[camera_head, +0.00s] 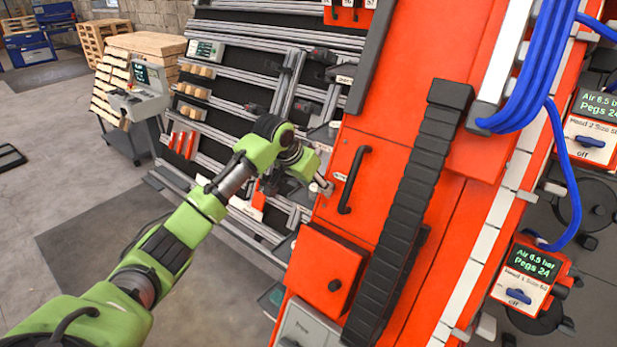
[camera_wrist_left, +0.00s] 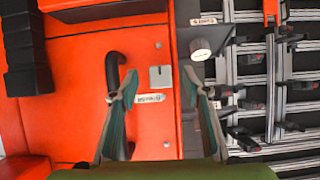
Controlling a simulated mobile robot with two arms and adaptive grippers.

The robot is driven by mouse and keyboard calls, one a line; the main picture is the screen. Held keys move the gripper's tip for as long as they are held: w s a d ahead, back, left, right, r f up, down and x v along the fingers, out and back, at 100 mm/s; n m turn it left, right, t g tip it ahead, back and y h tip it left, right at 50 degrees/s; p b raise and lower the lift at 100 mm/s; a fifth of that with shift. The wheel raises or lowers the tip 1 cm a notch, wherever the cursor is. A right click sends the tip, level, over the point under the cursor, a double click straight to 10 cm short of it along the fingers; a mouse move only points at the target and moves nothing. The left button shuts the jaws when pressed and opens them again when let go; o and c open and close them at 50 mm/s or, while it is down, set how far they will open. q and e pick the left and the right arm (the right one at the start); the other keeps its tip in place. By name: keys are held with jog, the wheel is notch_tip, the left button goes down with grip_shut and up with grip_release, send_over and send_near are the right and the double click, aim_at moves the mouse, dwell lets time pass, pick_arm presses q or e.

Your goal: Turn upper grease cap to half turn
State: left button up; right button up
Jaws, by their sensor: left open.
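My left gripper (camera_head: 324,188) is in front of the orange cabinet's left edge, close to a small label and the dark door handle (camera_head: 352,180). In the left wrist view its two fingers (camera_wrist_left: 155,84) are spread apart with nothing between them. A round, pale-faced cap (camera_wrist_left: 200,49) on a grey bracket shows beyond the right fingertip, apart from it. A small grey square plate (camera_wrist_left: 160,77) with a label below it shows between the fingertips, on the orange panel. The lettering is too small to read, so I cannot tell which is the upper grease cap. My right gripper is out of view.
A black cable chain (camera_head: 415,200) runs down the cabinet front. An orange box (camera_head: 325,268) juts out below my left gripper. A tool rack with rails (camera_head: 240,95) stands behind the arm.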

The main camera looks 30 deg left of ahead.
pick_arm(q)
jog(key=v, duration=0.6)
jog(key=shift+s, duration=0.15)
dwell(0.3)
